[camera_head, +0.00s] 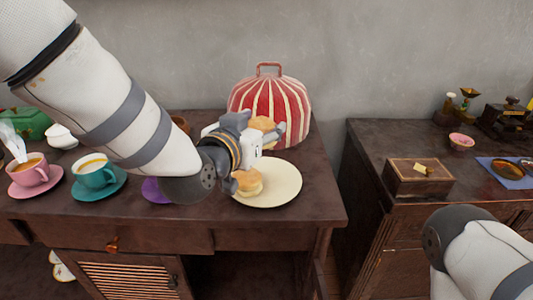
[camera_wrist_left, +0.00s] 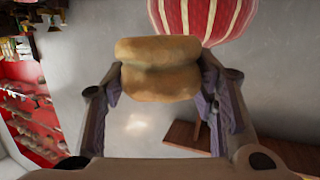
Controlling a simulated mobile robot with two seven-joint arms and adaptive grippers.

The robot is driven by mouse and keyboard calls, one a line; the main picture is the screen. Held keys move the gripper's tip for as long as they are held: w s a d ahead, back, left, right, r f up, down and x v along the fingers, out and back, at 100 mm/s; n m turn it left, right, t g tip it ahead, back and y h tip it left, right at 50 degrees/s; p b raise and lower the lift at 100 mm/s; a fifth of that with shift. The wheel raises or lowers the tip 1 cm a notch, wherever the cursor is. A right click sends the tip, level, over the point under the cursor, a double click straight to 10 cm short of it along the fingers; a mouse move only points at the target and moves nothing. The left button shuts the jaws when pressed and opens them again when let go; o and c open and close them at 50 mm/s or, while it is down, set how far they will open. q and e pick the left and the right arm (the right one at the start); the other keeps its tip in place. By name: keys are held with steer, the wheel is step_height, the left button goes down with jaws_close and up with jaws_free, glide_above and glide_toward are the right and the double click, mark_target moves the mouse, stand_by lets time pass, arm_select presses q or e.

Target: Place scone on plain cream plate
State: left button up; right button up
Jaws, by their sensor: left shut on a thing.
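My left gripper (camera_head: 257,132) is shut on a golden scone (camera_head: 263,123). It holds the scone above the far side of the plain cream plate (camera_head: 285,187), in front of the striped tea cosy. In the left wrist view the scone (camera_wrist_left: 158,68) sits between the two fingers (camera_wrist_left: 160,85), with its split side showing. Another scone (camera_head: 248,182) lies on the left part of the plate, partly beside my wrist. The right part of the plate is bare. My right gripper is out of view; only part of that arm shows at lower right.
A red-and-cream striped cosy (camera_head: 272,95) stands behind the plate. A pink cup (camera_head: 29,172) and a teal cup (camera_head: 96,173) stand at left, and a purple saucer (camera_head: 155,190) is partly under my arm. A wooden box (camera_head: 417,178) stands on the right cabinet, across a gap.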

arm_select(q)
steer(key=w+f, duration=0.1)
steer(key=w+d+f, duration=0.1)
steer(key=f, duration=0.1)
steer(key=shift+w+d+f+b, duration=0.1)
steer(key=shift+w+f+b, duration=0.15)
steer(key=shift+f+b, duration=0.05)
steer(key=shift+w+f+b, duration=0.1)
steer(key=shift+f+b, duration=0.25)
steer(key=shift+f, duration=1.75)
steer(key=o, duration=1.2)
steer(key=shift+c, duration=0.2)
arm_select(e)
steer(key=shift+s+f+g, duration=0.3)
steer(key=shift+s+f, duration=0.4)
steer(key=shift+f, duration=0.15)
